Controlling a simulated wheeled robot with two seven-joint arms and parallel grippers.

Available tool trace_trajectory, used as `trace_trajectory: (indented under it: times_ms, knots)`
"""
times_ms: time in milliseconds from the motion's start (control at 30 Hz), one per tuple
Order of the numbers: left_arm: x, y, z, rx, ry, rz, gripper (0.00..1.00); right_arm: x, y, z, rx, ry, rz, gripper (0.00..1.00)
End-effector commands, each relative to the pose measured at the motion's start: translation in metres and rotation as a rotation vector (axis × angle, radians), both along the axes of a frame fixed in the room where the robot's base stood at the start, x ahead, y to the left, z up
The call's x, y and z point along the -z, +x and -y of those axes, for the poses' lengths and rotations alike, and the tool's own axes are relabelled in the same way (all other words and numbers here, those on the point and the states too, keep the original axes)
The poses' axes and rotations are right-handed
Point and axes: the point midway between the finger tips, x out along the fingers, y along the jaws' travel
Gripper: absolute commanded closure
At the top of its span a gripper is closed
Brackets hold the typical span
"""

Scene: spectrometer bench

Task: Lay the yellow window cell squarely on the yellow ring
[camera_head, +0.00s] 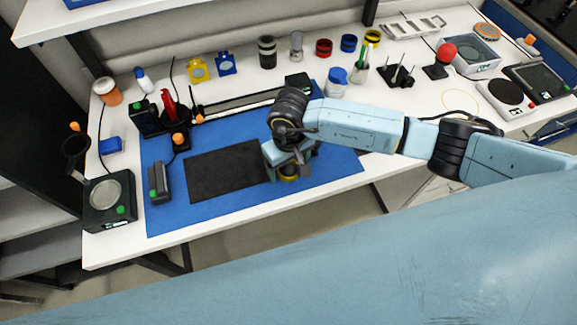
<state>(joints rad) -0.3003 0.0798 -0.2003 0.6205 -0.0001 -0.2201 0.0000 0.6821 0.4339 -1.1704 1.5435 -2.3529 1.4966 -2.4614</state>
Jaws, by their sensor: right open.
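A round yellow piece (289,178) shows under my right gripper (290,168), at the right edge of the black mat. The gripper covers most of it, so I cannot tell whether it is the window cell, the yellow ring or one on the other. My right gripper is open and points down just above or around this piece; contact is unclear. An upright yellow holder with a round opening (198,69) stands at the back left. My left gripper is out of view.
The black mat (222,171) lies bare on the blue mat (190,212). A blue holder (226,64) stands beside the yellow one. A dark handheld device (159,182) and a scale-like box (108,204) are on the left. Several jars line the back.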

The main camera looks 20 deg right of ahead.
Motion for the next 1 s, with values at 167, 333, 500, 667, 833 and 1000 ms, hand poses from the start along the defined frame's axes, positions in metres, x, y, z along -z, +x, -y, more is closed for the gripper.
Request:
trace_trajectory:
  times_ms: [167,333,500,667,833,1000]
  knots:
    - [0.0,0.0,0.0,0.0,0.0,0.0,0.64,0.006,0.0,0.0,0.0,0.0,0.0,0.23]
    - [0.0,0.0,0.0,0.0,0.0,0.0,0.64,0.006,0.0,0.0,0.0,0.0,0.0,0.29]
    - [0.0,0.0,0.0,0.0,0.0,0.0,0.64,0.006,0.0,0.0,0.0,0.0,0.0,0.51]
    - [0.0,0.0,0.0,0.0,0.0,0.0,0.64,0.005,0.0,0.0,0.0,0.0,0.0,0.72]
    - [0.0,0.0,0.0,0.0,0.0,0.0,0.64,0.005,0.0,0.0,0.0,0.0,0.0,0.76]
    - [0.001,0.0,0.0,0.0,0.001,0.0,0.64,-0.006,0.001,0.0,-0.001,0.001,0.004,0.76]
